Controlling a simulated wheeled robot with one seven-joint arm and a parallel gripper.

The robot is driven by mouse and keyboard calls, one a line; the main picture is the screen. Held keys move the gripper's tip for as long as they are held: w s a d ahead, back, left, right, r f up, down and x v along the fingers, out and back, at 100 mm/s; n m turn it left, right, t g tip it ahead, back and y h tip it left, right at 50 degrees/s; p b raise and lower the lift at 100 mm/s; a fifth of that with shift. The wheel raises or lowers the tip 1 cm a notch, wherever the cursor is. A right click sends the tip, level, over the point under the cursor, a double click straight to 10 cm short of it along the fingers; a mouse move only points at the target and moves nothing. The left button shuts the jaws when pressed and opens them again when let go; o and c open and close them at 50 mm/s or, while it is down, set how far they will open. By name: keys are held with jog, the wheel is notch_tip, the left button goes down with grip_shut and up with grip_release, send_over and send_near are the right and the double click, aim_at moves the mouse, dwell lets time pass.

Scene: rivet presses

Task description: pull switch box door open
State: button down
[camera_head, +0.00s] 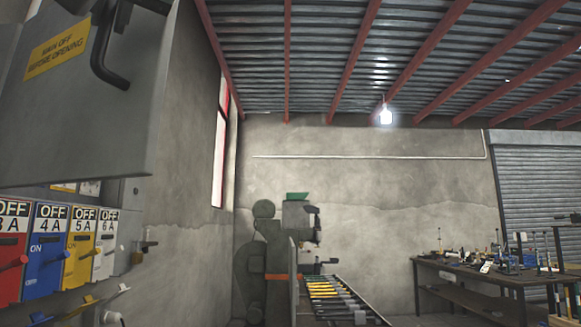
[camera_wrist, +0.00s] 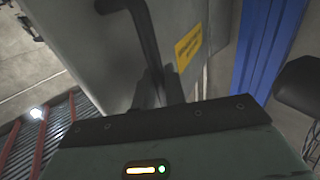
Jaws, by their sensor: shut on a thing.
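The grey switch box door (camera_head: 95,115) fills the upper left of the head view, with a yellow "main off before opening" label (camera_head: 57,50). It stands out from the wall, and its lower edge hangs above the switch row. Its black bent handle (camera_head: 105,65) is near the top. In the wrist view the door (camera_wrist: 190,20) and handle (camera_wrist: 147,38) are close ahead. My gripper (camera_wrist: 160,88) is shut on the handle, with its dark fingers around the handle's near end. The exact contact is partly hidden by the gripper body.
Red, blue, yellow and white switches (camera_head: 46,250) sit below the door, with small levers jutting out. A grey-green machine (camera_head: 265,260) stands by the back wall. A cluttered workbench (camera_head: 465,270) is at right. A blue panel (camera_wrist: 268,45) shows in the wrist view.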

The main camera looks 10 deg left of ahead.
jog(key=shift+f, duration=0.15)
jog(key=c, duration=1.6)
grip_release()
jog(key=shift+w, duration=0.1)
jog(key=shift+o, duration=0.2)
jog(key=shift+d, duration=0.1)
jog(key=b+v, duration=0.7)
jog(key=v, duration=1)
jog(key=shift+s, duration=0.25)
